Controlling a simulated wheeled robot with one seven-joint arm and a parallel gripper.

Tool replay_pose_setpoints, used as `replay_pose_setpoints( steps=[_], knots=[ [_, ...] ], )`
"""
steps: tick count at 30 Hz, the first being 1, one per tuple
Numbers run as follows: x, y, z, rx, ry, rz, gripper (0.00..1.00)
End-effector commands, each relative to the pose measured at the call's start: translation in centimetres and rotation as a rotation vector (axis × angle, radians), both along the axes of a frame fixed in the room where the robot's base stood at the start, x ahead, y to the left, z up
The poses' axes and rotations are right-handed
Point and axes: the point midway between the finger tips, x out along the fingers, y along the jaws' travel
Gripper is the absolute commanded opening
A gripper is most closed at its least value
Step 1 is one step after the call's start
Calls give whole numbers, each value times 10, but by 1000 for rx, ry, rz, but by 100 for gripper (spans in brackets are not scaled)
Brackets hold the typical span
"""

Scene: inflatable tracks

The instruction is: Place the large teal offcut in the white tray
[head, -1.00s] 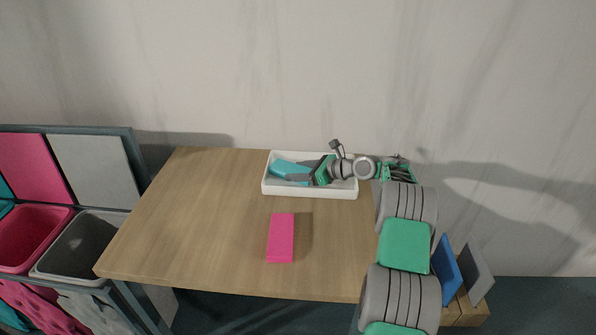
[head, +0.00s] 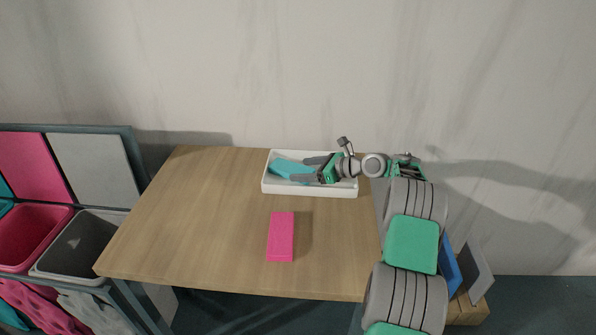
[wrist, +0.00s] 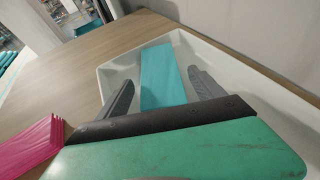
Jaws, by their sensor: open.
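The teal offcut (head: 290,170) lies in the white tray (head: 310,192) at the back of the table. In the wrist view the offcut (wrist: 162,75) is a flat teal strip resting inside the tray (wrist: 112,78). My gripper (head: 304,168) reaches into the tray from the right. In the wrist view its two fingers (wrist: 158,92) are spread wide, with the offcut's near part between them and clear space on at least the right side. My gripper's body hides the offcut's nearest end.
A pink block (head: 281,236) lies on the wooden table (head: 190,225) in front of the tray. Pink (head: 35,240) and grey (head: 80,245) bins stand left of the table. The table's left half is clear. A wall rises behind.

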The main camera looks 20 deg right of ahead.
Motion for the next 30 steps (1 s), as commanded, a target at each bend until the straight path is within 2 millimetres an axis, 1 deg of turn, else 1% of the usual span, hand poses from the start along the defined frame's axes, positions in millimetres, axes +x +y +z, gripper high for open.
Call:
replay_pose_setpoints(
  steps=[1, 3, 6, 9, 12, 14, 16, 17, 19, 20, 21, 23, 24, 26, 27, 29, 30],
  knots=[
    [-9, -11, 6, -2, -1, -6, 78],
    [-21, -24, 13, -2, -2, -6, 78],
    [-38, -40, 23, -2, -1, -5, 78],
    [-51, -52, 30, -2, -1, -3, 78],
    [-58, -58, 35, -3, -2, 0, 78],
    [-59, -55, 38, -27, -10, 11, 78],
    [-57, -42, 47, -113, -40, 46, 78],
    [-56, -33, 51, -171, -60, 72, 78],
    [-57, -4, 63, -351, -120, 158, 78],
    [-60, 10, 67, -444, -149, 207, 78],
    [-68, 30, 74, -573, -191, 286, 78],
    [-86, 58, 80, -762, -251, 418, 78],
    [-103, 75, 83, -880, -289, 514, 78],
    [-132, 97, 87, -1045, -347, 669, 78],
    [-155, 109, 87, -1146, -382, 779, 78],
    [-194, 124, 86, -1284, -436, 955, 78],
    [-221, 131, 84, -1366, -472, 1079, 78]
  ],
)
